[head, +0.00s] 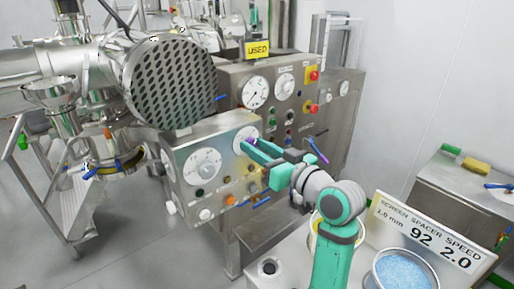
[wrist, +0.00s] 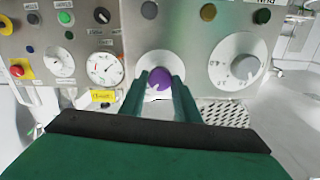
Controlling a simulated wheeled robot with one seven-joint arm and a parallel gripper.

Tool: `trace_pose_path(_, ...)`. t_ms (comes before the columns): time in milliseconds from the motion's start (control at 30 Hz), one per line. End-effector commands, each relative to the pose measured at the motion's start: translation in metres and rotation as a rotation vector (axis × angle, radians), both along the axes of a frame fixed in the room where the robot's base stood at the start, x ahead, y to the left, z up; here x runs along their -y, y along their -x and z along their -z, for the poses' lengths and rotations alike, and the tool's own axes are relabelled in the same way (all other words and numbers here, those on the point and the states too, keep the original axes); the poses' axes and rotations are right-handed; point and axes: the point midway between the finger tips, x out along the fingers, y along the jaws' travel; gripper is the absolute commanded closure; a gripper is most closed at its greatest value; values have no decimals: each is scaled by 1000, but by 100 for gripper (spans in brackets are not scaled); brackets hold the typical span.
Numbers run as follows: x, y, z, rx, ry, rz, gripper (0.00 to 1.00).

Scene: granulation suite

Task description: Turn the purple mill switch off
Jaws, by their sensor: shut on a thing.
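The purple mill switch (wrist: 160,78) is a round knob on a white dial plate on the steel control panel (wrist: 190,50). In the wrist view my gripper's (wrist: 160,84) two green fingers are on either side of the knob, shut on it. In the head view my gripper (head: 246,145) reaches the panel's upper dial from the right, and only a little of the purple switch (head: 252,139) shows past the fingers. The direction the switch points cannot be told.
A grey knob on a white dial (head: 204,166) sits beside the switch. Buttons line the panel below. A taller gauge cabinet (head: 285,72) with a yellow USED sign (head: 257,49) stands behind. A bowl of blue granules (head: 403,271) and a settings sign (head: 428,236) are front right.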

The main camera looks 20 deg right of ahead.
Motion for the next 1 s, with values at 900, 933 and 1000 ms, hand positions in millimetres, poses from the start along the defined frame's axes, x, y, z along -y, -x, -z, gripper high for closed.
trace_pose_path(900,-1,1,0,296,811,2,93)
trace_pose_path(933,-1,1,0,305,837,2,93)
trace_pose_path(1000,-1,1,0,328,899,2,93)
